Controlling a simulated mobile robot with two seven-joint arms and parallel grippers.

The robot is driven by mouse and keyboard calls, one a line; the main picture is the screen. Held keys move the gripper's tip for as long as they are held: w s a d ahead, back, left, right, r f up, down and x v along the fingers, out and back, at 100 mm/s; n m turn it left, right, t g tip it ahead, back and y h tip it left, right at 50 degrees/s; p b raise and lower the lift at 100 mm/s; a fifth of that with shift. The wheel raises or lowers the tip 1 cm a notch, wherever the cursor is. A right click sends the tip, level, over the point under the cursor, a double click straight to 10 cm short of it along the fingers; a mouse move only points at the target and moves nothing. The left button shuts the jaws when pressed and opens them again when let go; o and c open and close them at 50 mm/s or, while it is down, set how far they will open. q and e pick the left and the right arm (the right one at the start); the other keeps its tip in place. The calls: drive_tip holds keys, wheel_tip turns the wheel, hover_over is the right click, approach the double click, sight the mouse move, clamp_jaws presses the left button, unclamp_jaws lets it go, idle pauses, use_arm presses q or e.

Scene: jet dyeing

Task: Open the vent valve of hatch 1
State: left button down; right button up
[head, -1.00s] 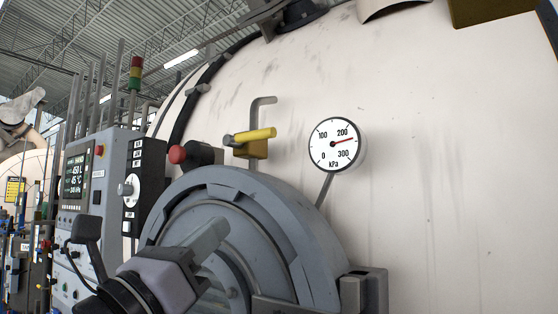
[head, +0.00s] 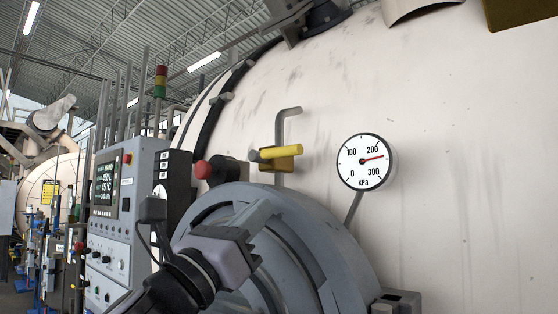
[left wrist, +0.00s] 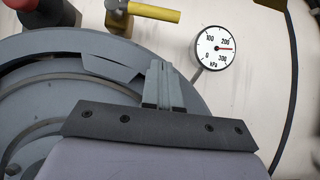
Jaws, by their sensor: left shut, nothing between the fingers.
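The vent valve (head: 279,163) is a brass body on a bent grey pipe above the hatch. Its yellow lever (head: 280,152) lies nearly level, crosswise to the upright pipe. The lever also shows at the top of the left wrist view (left wrist: 155,12). The round grey hatch (head: 325,245) is below, partly hidden by my left arm. My left gripper (head: 260,210) is shut and empty in front of the hatch. In the picture it is below the valve and apart from the lever; its closed fingers show in the left wrist view (left wrist: 161,80). My right gripper is not in view.
A round gauge (head: 366,161) right of the valve points a little above 200 kPa. A red knob (head: 203,169) sits left of the valve. A control panel (head: 122,205) stands further left. The pale vessel wall (head: 465,170) is clear at the right.

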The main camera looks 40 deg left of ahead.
sight(281, 152)
use_arm(q)
drive_tip(key=w+r+p, duration=0.3)
drive_tip(key=w+r, duration=0.2)
drive_tip(key=r, duration=0.2)
drive_tip(key=shift+w+d, duration=0.2)
drive_tip(key=shift+d, duration=0.05)
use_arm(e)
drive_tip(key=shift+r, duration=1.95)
use_arm(q)
drive_tip(key=shift+a, duration=0.1)
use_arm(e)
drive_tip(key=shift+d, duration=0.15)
use_arm(q)
drive_tip(key=shift+r+n+y+p, duration=0.25)
drive_tip(key=shift+n+y+p, duration=0.05)
drive_tip(key=shift+n+y, duration=0.2)
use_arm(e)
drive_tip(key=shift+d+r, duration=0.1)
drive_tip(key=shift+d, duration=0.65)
